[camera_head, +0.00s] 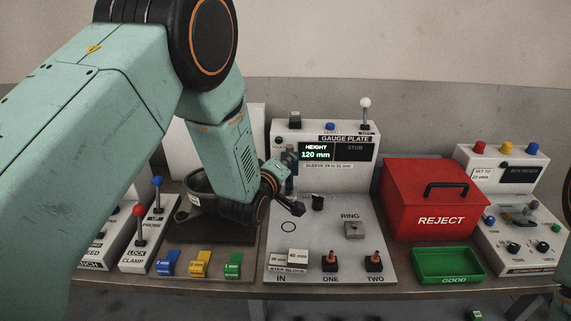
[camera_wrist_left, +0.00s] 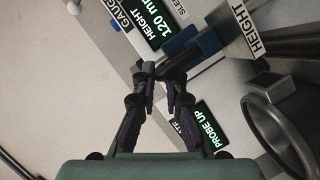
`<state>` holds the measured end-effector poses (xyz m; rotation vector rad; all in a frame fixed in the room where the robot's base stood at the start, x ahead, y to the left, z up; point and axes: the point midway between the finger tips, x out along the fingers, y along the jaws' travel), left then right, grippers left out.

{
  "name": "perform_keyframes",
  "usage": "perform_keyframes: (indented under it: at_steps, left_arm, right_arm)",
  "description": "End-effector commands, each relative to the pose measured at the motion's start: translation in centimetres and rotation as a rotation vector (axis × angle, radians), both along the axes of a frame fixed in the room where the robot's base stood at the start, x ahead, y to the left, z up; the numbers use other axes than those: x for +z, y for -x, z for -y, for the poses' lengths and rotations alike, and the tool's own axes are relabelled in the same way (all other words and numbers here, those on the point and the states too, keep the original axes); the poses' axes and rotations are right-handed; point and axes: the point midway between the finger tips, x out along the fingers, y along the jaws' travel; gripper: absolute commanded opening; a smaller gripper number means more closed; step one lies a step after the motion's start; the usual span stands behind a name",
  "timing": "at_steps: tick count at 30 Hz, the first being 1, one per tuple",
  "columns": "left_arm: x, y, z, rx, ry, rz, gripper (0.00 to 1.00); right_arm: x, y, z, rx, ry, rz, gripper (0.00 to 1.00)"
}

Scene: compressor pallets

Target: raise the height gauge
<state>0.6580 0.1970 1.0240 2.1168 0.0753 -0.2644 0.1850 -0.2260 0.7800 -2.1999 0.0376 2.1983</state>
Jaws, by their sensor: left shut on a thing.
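The height gauge (camera_head: 291,153) is a dark upright at the left of the gauge plate (camera_head: 330,225), partly hidden by my gripper. In the left wrist view its blue carriage (camera_wrist_left: 205,44) carries a HEIGHT label and a dark grip (camera_wrist_left: 178,64). My left gripper (camera_head: 286,169) reaches in from the left at the gauge. In the left wrist view my gripper's fingers (camera_wrist_left: 160,76) are shut on the grip. The green display (camera_head: 316,152) reads HEIGHT 120 mm. My right gripper is out of view.
A red REJECT box (camera_head: 430,187) and a green GOOD tray (camera_head: 447,264) stand to the right. Red and blue levers stand left. A PROBE UP display (camera_wrist_left: 205,126) shows in the wrist view.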

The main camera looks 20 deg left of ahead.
Motion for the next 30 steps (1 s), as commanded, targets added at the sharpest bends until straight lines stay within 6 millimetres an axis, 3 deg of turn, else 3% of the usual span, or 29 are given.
perform_keyframes:
  at_steps: [1,2,3,10,22,30]
  left_arm:
    - [0.9,-0.4,0.2,-0.006,-0.002,0.024,0.00]
    - [0.9,-0.4,0.2,-0.006,-0.002,0.024,0.11]
    - [0.9,-0.4,0.2,-0.006,-0.002,0.024,0.15]
    - [0.7,-0.3,0.1,-0.003,0.000,0.018,0.34]
    - [0.4,0.5,0.0,-0.001,0.000,0.008,0.34]
    - [1.2,4.3,-0.2,-0.001,-0.001,0.007,0.34]
  right_arm:
    - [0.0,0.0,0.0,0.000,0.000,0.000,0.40]
    - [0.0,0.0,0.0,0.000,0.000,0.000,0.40]
    - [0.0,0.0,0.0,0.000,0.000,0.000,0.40]
    - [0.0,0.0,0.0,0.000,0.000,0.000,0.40]
    - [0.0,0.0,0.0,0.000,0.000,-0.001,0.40]
    - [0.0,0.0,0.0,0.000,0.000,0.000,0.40]
